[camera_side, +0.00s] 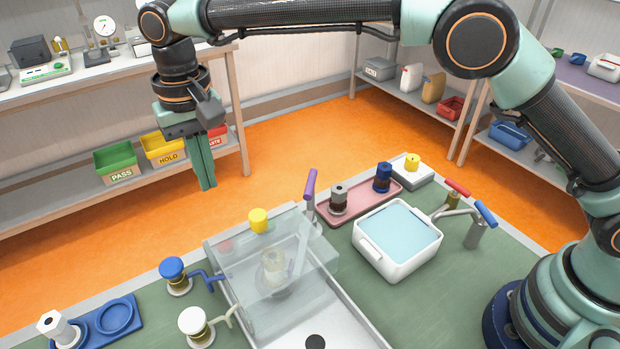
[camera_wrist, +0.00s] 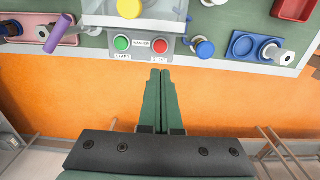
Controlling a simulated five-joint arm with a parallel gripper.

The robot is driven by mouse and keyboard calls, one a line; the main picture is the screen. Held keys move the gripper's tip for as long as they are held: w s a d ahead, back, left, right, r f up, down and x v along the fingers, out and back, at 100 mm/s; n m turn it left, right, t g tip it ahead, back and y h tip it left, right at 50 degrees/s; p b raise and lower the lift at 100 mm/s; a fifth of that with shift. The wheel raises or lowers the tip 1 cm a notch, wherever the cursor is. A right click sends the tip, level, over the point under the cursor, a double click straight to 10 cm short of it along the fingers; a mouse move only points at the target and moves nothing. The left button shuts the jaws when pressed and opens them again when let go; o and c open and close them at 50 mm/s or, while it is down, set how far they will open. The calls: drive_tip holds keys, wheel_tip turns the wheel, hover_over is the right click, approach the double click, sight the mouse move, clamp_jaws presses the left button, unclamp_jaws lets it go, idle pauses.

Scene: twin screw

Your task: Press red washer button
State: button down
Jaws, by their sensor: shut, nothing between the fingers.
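The red button (camera_wrist: 161,45), marked STOP, is on the washer's grey front panel (camera_wrist: 141,57) in the wrist view. A green button (camera_wrist: 121,43), marked START, is to its left with a small label between them. The washer's clear cover (camera_side: 262,285) shows in the side view, with a pale cylindrical piece behind it; the buttons are not clear there. My gripper (camera_side: 208,187) is shut and empty, pointing down above the orange floor beyond the bench edge. In the wrist view its fingertips (camera_wrist: 160,73) appear just below the red button, apart from it.
A yellow knob (camera_side: 258,220) stands at the washer. A blue-capped valve (camera_side: 174,275) and a white-capped valve (camera_side: 195,325) stand beside it. A water basin (camera_side: 397,240) and a pink tray (camera_side: 360,203) are to the right. Bins stand on a shelf behind my gripper.

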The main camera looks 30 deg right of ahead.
wheel_tip(320, 180, down, 14)
idle(0.7)
drive_tip(key=shift+d+f, duration=0.1)
drive_tip(key=shift+f, duration=1)
drive_tip(key=shift+r, duration=0.1)
wheel_tip(320, 180, up, 15)
drive_tip(key=shift+w+a, duration=0.2)
